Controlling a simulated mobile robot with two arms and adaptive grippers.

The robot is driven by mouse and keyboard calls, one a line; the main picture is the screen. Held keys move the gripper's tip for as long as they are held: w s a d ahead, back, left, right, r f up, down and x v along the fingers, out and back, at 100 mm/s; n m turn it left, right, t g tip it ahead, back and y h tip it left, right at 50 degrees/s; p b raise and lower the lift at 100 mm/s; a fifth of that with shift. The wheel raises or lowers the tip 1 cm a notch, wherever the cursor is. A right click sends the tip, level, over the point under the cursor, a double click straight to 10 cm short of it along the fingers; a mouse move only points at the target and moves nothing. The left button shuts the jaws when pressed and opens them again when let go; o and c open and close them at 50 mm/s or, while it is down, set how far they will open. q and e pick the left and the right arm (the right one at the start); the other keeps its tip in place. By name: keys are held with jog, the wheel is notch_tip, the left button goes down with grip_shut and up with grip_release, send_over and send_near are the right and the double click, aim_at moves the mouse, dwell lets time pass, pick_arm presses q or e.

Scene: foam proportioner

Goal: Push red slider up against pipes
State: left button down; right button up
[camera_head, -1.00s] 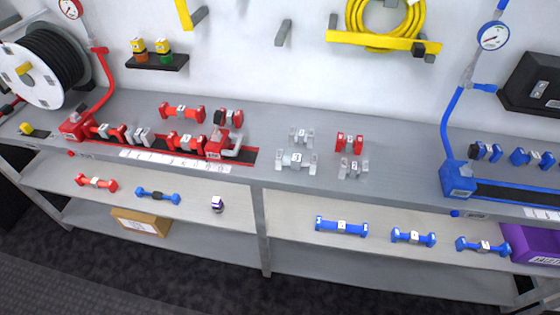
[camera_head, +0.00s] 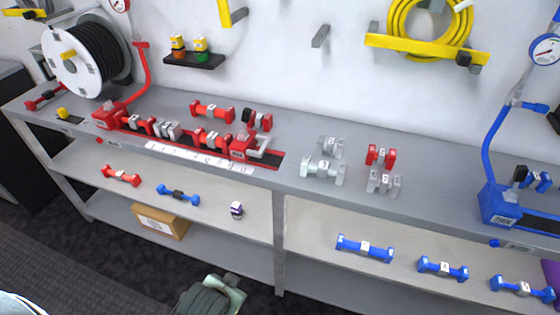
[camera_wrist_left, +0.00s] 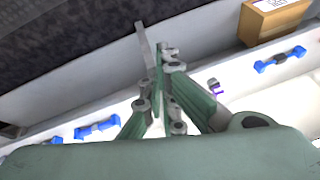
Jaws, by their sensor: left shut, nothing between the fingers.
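The red slider (camera_head: 242,145), a red block with a pale bent handle (camera_head: 262,153), sits near the right end of the red rail (camera_head: 272,163) on the bench top. Red and grey pipe pieces (camera_head: 212,138) lie along the rail between it and the fixed red end block (camera_head: 108,117). I cannot tell whether the slider touches the nearest pipe. My left gripper (camera_head: 225,283), grey-green, is low at the bottom edge, in front of the shelves and well away from the slider. In the left wrist view its fingers (camera_wrist_left: 160,75) are closed together and empty. My right gripper is out of view.
Loose pipes stand on the bench: red (camera_head: 212,111), grey (camera_head: 322,168) and red (camera_head: 381,155). The lower shelf (camera_head: 300,220) holds red and blue pipes and a small purple-white item (camera_head: 236,210). A cardboard box (camera_head: 160,222) is below. A hose reel (camera_head: 82,60) stands left.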

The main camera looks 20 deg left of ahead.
pick_arm(q)
jog(key=w+a+r+m+t+y, duration=0.2)
jog(key=w+a+r+t+y, duration=0.15)
jog(key=w+r, duration=0.55)
jog(key=m+t, duration=0.9)
jog(key=m, duration=0.2)
send_near(251, 154)
jog(key=w+d, duration=0.2)
jog(key=d, duration=0.5)
jog(key=shift+h, duration=0.45)
jog(key=x, duration=1)
jog(key=shift+d+p, duration=0.1)
jog(key=shift+p, duration=0.25)
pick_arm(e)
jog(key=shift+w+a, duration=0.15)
pick_arm(q)
jog(key=a+p, duration=0.1)
jog(key=a, duration=0.7)
jog(key=shift+w+a, duration=0.1)
jog(key=shift+a, duration=0.2)
jog(key=shift+d+r, duration=0.1)
jog(key=shift+d, duration=0.05)
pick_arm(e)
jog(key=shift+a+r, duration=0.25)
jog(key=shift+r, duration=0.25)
